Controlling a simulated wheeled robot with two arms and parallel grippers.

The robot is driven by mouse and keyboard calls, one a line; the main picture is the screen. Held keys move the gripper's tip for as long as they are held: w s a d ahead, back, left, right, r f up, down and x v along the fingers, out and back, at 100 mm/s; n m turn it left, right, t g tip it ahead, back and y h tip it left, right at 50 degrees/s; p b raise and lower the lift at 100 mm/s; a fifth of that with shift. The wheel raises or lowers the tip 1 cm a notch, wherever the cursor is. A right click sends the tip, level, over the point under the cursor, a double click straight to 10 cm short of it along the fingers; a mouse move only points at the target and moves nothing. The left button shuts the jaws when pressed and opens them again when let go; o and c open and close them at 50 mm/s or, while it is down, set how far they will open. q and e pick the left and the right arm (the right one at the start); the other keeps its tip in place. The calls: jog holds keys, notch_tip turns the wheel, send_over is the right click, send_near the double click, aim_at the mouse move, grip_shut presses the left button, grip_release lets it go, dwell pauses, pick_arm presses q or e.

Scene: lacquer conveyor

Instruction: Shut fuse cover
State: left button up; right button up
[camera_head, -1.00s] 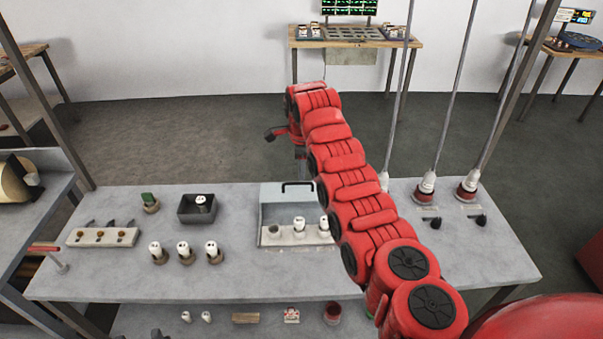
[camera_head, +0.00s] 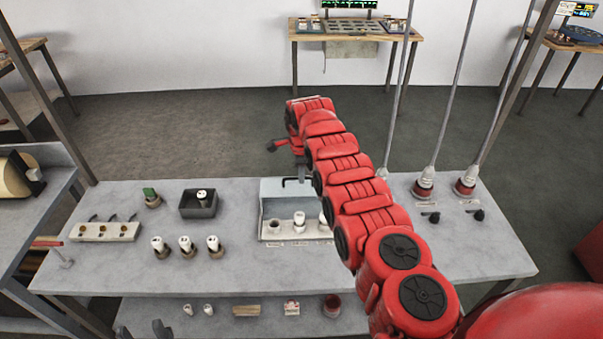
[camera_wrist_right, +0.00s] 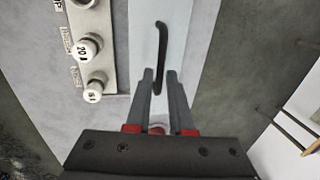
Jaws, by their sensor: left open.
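The fuse cover (camera_head: 270,190) is a pale grey-blue lid with a black bar handle (camera_wrist_right: 161,40). It stands raised behind the fuse block (camera_head: 273,236) at the middle of the bench. In the right wrist view, my right gripper (camera_wrist_right: 159,76) is open, with one finger on each side of the lower part of the handle. In the head view, the right gripper (camera_head: 300,165) is small and partly hidden at the end of my red arm, just above the cover. The arm hides the block's right end. Only the dark fingertips of my left gripper (camera_head: 142,329) show, apart and empty, at the bottom left.
White fuses (camera_head: 299,218) stand in the block. Several more fuses (camera_head: 185,243) stand to its left. A lower shelf (camera_head: 265,329) holds small parts.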

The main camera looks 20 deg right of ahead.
grip_shut()
dwell(1.1)
